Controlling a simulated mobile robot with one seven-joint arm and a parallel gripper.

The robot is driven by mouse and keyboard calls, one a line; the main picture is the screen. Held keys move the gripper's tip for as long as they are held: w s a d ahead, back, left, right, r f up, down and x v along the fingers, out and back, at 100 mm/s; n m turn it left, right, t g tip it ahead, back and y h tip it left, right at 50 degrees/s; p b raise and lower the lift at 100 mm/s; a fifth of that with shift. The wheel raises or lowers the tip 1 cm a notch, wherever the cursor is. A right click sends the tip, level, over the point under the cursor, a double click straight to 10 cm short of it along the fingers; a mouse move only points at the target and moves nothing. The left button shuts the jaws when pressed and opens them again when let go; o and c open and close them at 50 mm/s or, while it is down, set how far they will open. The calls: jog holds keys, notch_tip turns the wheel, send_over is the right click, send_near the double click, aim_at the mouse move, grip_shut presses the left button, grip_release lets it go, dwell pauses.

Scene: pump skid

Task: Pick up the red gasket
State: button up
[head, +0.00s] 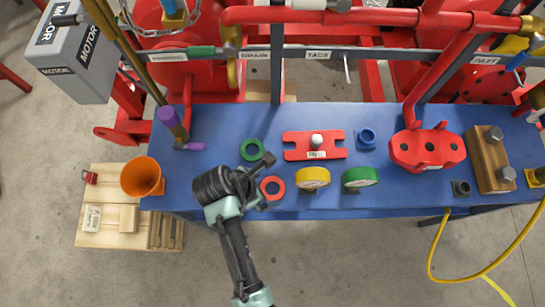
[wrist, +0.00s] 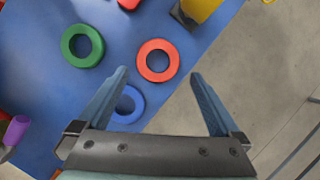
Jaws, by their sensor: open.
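The red gasket (head: 281,190) is a flat ring lying on the blue table near its front edge. In the wrist view the red gasket (wrist: 143,62) lies just beyond the fingertips, roughly centred between them. My gripper (head: 265,182) is open and empty above the table, its fingers pointing towards the red gasket; it also shows in the wrist view (wrist: 158,75). A green gasket (head: 243,151) lies behind the red one and shows at upper left in the wrist view (wrist: 68,47). A blue gasket (wrist: 138,96) lies between the fingers in the wrist view; my gripper hides it in the head view.
A yellow gauge (head: 313,178) and a green gauge (head: 360,177) stand right of the red gasket. A red plate with a knob (head: 298,146) lies behind them. An orange cup (head: 141,177) is at the left edge. Red pipework (head: 330,17) runs behind the table.

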aim_at(272, 188)
jog(key=shift+x, duration=2.65)
jog(key=shift+w+a, duration=0.1)
jog(key=c, duration=1.1)
